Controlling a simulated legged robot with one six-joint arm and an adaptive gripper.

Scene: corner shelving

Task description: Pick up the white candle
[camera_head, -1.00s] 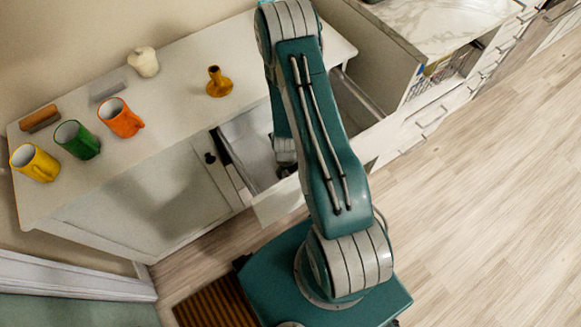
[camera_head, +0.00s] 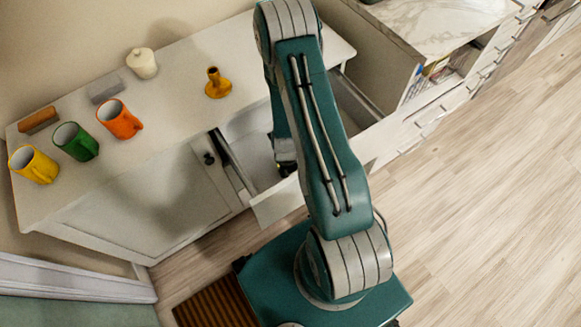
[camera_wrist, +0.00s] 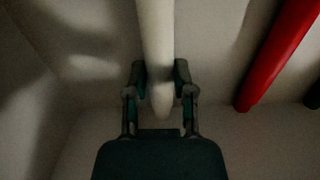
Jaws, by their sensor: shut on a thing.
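A long white candle (camera_wrist: 155,40) runs down from the top of the wrist view, its rounded end between my fingers. My gripper (camera_wrist: 160,78) is shut on the candle near that end, with one finger on each side. The candle appears to be inside the open drawer (camera_head: 273,207) of the white cabinet. In the head view my arm hides most of the drawer's inside, and the candle cannot be made out there.
A red candle-like stick (camera_wrist: 278,55) lies to the right in the wrist view, with a dark object (camera_wrist: 313,96) beyond it. On the cabinet top stand yellow (camera_head: 34,165), green (camera_head: 76,142) and orange (camera_head: 119,119) mugs, a brass candlestick (camera_head: 217,83) and a white jar (camera_head: 142,63).

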